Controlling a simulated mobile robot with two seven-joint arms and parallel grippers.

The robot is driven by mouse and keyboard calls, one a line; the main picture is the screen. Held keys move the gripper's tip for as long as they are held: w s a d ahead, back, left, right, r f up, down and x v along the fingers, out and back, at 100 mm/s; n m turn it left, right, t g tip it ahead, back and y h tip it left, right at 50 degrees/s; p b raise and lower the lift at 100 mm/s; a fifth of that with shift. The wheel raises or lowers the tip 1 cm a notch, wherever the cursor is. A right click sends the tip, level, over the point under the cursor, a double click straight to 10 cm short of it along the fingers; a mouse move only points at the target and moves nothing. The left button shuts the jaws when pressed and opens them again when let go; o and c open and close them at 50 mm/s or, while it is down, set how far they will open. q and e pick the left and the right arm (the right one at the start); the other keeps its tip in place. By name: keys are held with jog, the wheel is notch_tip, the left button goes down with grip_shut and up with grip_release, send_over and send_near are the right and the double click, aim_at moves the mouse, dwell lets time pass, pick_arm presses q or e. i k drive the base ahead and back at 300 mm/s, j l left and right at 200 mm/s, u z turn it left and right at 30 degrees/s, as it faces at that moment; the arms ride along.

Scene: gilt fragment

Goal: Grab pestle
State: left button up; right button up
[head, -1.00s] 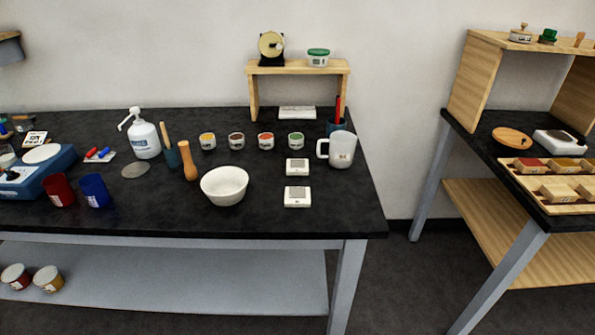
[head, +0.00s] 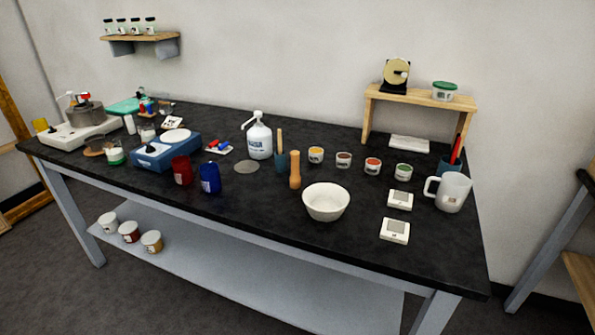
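The pestle (head: 295,170) is a light wooden piece with a rounded top. It stands upright on the black table (head: 262,209), just left of and behind the white mortar bowl (head: 326,202). The bowl looks empty. A blue-grey cup (head: 280,161) with a wooden handle in it stands close behind the pestle on the left. Neither of my grippers is in view.
A white pump bottle (head: 259,138) stands behind the pestle. Small jars (head: 373,166), white square devices (head: 395,230) and a white mug (head: 448,192) are to the right. The front table strip is mostly clear.

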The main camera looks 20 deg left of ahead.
aim_at(295, 177)
jog(key=i+j+u, duration=0.1)
jog(key=j, duration=0.3)
jog(key=i+j, duration=0.1)
jog(key=j, duration=0.35)
jog(key=i+j+u, duration=0.15)
jog(key=j, duration=0.7)
jog(key=i+u, duration=0.05)
